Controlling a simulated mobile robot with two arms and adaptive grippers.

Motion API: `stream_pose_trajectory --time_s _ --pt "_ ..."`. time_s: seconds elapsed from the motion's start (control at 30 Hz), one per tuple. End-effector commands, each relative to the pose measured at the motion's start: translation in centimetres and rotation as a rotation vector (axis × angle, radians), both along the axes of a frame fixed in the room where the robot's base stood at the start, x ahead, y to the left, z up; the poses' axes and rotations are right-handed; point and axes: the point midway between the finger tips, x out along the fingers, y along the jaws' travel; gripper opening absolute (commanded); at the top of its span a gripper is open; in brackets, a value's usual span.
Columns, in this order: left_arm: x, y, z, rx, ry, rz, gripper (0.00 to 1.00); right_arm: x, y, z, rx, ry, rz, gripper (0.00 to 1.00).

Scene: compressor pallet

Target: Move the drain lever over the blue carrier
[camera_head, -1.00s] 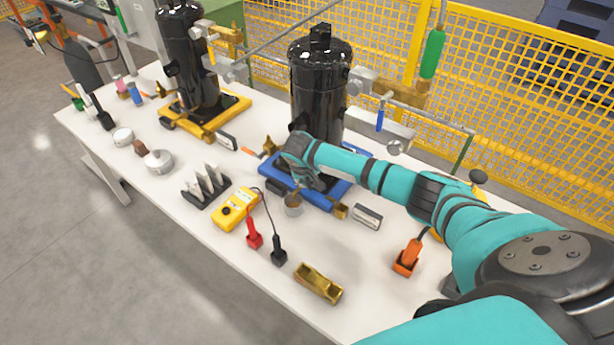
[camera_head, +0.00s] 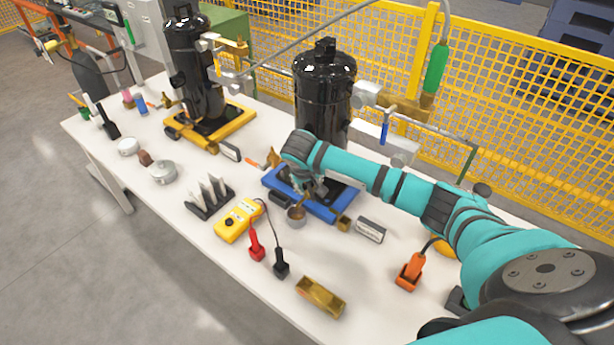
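The blue carrier (camera_head: 335,213) lies on the table under the right-hand black compressor (camera_head: 323,95). An orange-handled lever (camera_head: 253,163), which looks like the drain lever, sticks out to the left beside a brass valve (camera_head: 273,158) at the carrier's left end. My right gripper (camera_head: 309,192) points down over the front part of the carrier, just behind a small metal cup (camera_head: 296,214). It is apart from the orange lever. Its fingers are small and dark against the carrier, so their opening is unclear. A brassy piece shows between fingers and cup. My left gripper is out of view.
A yellow meter (camera_head: 238,220) with red and black probes, a slotted holder (camera_head: 209,200), a brass block (camera_head: 320,296), a small grey box (camera_head: 370,230) and an orange tool (camera_head: 409,272) lie around the carrier. A second compressor stands on a yellow carrier (camera_head: 235,119). Yellow mesh fencing runs behind.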

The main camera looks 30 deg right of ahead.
Motion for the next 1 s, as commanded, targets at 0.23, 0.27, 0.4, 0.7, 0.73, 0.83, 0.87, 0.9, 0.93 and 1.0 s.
stream_pose_trajectory --time_s 0.23,0.27,0.4,0.7,0.73,0.83,0.87,0.9,0.93,1.0 --pt "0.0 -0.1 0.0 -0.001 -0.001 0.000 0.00 -1.3 1.3 4.0 0.002 -0.001 0.001 0.35" --pt "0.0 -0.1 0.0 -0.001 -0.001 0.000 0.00 -1.4 1.4 4.3 0.002 0.000 0.001 0.35" --pt "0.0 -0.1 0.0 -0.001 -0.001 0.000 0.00 -1.7 1.6 5.0 0.001 0.000 -0.001 0.35" --pt "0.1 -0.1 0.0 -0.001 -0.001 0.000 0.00 -1.7 1.6 5.1 0.001 0.001 -0.001 0.35" --pt "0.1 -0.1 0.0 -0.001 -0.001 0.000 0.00 -1.7 1.6 5.1 0.001 0.001 -0.001 0.35" --pt "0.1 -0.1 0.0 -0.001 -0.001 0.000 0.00 -1.7 1.6 5.1 0.001 0.001 -0.001 0.35" --pt "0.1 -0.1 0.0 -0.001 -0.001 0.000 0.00 -1.7 1.6 5.1 0.001 0.001 -0.001 0.35" --pt "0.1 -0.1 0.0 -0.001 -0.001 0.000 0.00 -1.7 1.6 5.1 0.001 0.001 -0.001 0.35" --pt "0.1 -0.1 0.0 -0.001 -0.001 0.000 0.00 -1.7 1.6 5.1 0.001 0.001 -0.001 0.35" --pt "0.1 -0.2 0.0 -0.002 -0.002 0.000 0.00 -1.7 1.7 5.1 0.000 0.001 0.000 0.35"
